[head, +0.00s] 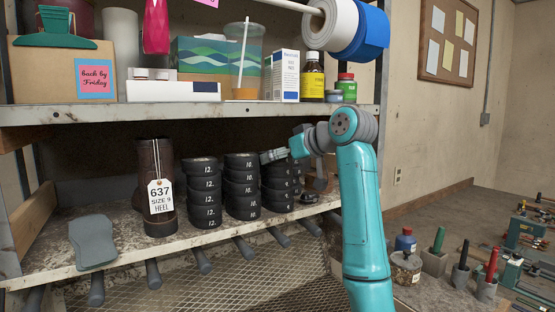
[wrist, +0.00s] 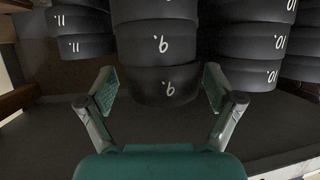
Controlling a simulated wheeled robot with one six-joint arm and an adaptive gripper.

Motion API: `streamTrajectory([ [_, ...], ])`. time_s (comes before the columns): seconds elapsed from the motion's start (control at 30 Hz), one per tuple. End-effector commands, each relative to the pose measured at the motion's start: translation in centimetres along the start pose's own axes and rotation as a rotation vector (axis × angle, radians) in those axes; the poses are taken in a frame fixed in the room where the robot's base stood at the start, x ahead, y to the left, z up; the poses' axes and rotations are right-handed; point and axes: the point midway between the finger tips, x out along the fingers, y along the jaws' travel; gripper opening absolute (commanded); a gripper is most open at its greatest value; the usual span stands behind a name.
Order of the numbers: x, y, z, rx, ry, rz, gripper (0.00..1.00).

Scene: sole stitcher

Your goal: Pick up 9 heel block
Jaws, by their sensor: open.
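The size 9 heel blocks are a stack of black rounded blocks. In the wrist view the end block of this stack (wrist: 165,88), with a white mark I read as 9, lies between my gripper's fingers. My gripper (wrist: 160,82) is open, one finger on each side, with gaps showing beside the block. In the head view my gripper (head: 272,156) is at the top of the third stack (head: 277,183), which it and my arm partly hide.
Stacks marked 12 (head: 202,190) and 10 (head: 241,188) stand to the left. In the wrist view, stacks marked 11 (wrist: 80,45) and 10 (wrist: 246,74) flank the middle stack closely. An upper shelf (head: 200,113) runs overhead. A grey sole-shaped piece (head: 93,241) lies front left.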

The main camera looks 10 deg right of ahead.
Motion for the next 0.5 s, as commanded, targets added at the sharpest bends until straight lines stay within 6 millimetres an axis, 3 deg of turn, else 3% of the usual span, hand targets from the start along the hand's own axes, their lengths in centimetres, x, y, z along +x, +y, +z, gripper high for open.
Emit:
streamTrajectory([
  [0.13,-0.04,0.01,-0.01,0.0,0.0,0.0,0.88],
  [0.33,-0.05,0.02,0.0,0.0,0.0,0.0,0.38],
  [0.5,-0.08,0.02,-0.02,0.0,0.001,0.001,0.36],
])
